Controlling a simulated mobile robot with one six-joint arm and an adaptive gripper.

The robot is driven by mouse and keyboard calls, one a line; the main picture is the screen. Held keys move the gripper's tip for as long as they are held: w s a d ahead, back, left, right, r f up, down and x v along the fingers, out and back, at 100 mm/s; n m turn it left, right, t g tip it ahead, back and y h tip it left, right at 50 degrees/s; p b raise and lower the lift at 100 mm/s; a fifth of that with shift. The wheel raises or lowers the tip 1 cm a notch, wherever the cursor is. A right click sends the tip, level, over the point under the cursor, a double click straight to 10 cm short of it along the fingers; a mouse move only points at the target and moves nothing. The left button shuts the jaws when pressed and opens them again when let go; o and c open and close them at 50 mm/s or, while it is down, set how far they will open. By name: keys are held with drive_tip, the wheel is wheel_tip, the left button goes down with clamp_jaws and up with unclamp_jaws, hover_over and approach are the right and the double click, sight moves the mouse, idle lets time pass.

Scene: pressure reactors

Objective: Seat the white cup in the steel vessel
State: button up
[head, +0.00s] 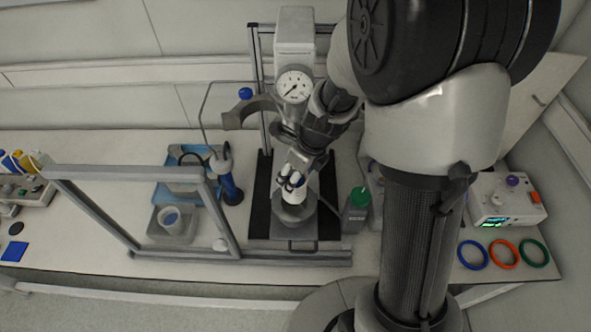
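The steel vessel (295,215) is a grey, round, open-topped pot. It stands on the dark base plate of the reactor stand, below the pressure gauge. My gripper (291,182) points down right over the vessel, with its dark fingertips close together. A white cup (292,197) shows just below and between the fingertips, and they appear shut on it. It looks roughly upright at the vessel's mouth. From this angle I cannot tell whether its lower end is inside the vessel or just above it.
The reactor head with its gauge (294,87) stands behind my gripper. A metal frame (220,215) rises at left, near a grey tray holding a white beaker (172,220). Coloured rings (504,254) lie at far right.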

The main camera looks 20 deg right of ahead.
wheel_tip(320, 180, down, 4)
drive_tip(key=b, duration=0.4)
drive_tip(key=shift+f, duration=0.1)
drive_tip(key=shift+s+d+b+x, duration=0.1)
drive_tip(key=shift+b+x, duration=0.4)
drive_tip(key=shift+x, duration=0.35)
drive_tip(key=shift+s+d+b+x, duration=0.15)
drive_tip(key=shift+b+x, duration=0.35)
drive_tip(key=shift+x, duration=0.3)
drive_tip(key=shift+p, duration=0.5)
drive_tip(key=shift+f, duration=0.3)
idle(0.3)
drive_tip(key=o, duration=1.6)
